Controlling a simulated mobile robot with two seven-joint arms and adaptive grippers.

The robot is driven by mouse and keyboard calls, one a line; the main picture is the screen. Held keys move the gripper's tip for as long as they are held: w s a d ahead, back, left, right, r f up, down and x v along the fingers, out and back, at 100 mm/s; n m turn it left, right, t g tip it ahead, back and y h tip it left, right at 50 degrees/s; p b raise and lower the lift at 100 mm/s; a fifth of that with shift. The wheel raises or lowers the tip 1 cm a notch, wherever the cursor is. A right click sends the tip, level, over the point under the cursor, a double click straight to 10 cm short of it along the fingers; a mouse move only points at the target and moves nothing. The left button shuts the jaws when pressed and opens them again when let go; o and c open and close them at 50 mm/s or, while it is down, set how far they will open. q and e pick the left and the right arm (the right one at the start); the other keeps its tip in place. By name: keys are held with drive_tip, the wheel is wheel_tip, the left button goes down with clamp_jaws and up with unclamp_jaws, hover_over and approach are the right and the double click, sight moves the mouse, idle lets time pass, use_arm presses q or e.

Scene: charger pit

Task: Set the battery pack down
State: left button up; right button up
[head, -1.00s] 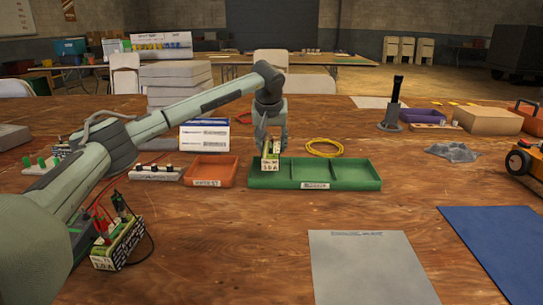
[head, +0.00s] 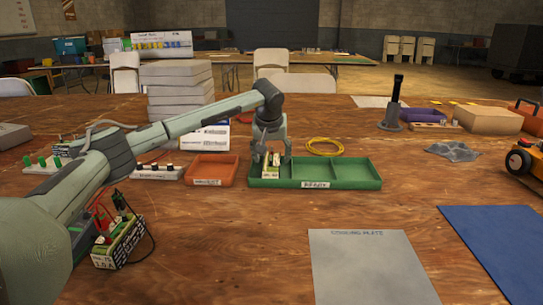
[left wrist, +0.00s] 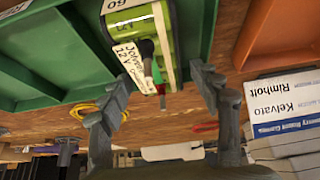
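The battery pack (head: 271,166), green with white labels, stands in the left compartment of the green tray (head: 342,184). In the left wrist view the battery pack (left wrist: 135,40) shows its label and dark and red terminals, with the green tray (left wrist: 35,62) around it. My left gripper (head: 271,152) is just above the pack. Its fingers (left wrist: 160,88) are spread apart, with gaps between them and the pack. Whether the pack's base lies flat is hidden. My right gripper is in neither view.
An orange tray (head: 212,169) stands left of the green tray, a yellow cable coil (head: 324,147) behind it. Another battery (head: 119,245) with leads stands front left. A grey cooling plate (head: 368,270) and a blue mat (head: 505,245) lie in front. Stacked grey boxes (head: 178,85) stand behind.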

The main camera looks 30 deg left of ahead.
sight(270, 166)
use_arm(q)
drive_tip(key=shift+r, duration=0.15)
drive_tip(key=v, duration=1.2)
drive_tip(key=shift+d, duration=0.1)
